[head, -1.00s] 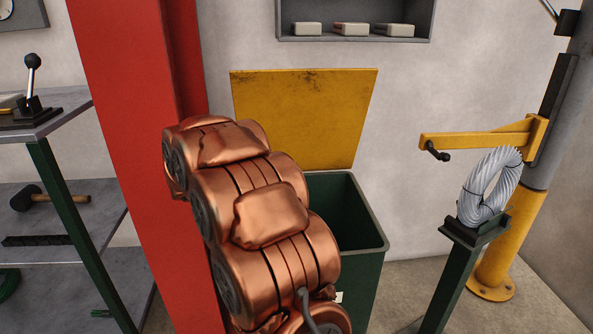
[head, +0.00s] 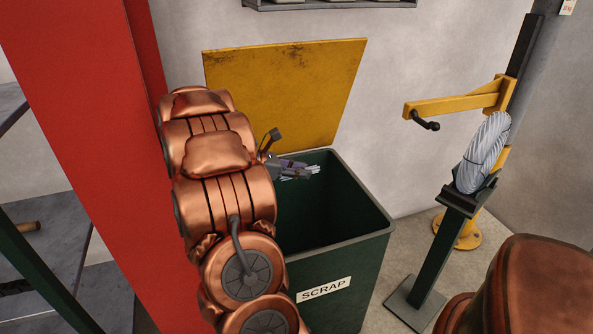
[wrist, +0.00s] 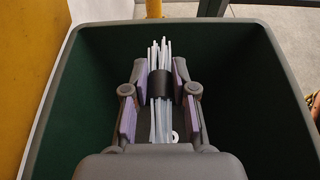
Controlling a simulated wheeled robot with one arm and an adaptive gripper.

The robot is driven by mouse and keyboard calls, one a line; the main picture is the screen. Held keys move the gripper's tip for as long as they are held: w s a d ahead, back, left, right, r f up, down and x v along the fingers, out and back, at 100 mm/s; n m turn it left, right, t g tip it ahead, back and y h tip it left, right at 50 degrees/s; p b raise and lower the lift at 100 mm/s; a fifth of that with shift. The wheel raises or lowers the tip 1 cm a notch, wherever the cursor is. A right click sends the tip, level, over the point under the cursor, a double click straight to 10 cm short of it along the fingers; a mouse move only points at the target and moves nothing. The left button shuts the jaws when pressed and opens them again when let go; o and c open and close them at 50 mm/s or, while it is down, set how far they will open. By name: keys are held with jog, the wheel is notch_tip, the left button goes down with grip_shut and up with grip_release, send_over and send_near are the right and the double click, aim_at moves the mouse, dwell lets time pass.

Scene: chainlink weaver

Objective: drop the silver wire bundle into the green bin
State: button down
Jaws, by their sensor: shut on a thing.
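The green bin (head: 335,215) stands open with a SCRAP label on its front and its yellow lid (head: 285,95) raised against the wall. In the wrist view the bin's rim (wrist: 262,60) surrounds my gripper on the visible sides. My gripper (wrist: 153,95) is shut on the silver wire bundle (wrist: 160,60), thin pale rods held by a dark band. In the head view the bundle (head: 300,172) shows at the bin's back left, over its opening, with my gripper (head: 285,165) partly hidden by my copper arm. The bin's floor is dark and hard to make out.
A red column (head: 90,120) stands left of the bin, close to my arm. At the right, a coil of silver cable (head: 484,152) rests on a green stand (head: 440,250), beneath a yellow bracket (head: 455,100). Shelving (head: 50,240) is at the left.

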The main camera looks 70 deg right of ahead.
jog(key=shift+s+d+f+b, duration=0.25)
jog(key=shift+s+f+b, duration=0.3)
jog(key=shift+f+b, duration=0.25)
notch_tip(320, 180, down, 4)
jog(key=b, duration=0.4)
jog(key=c, duration=0.9)
grip_release()
jog(key=shift+o, duration=0.2)
jog(key=shift+r, duration=0.15)
notch_tip(320, 180, up, 10)
jog(key=shift+f, duration=0.1)
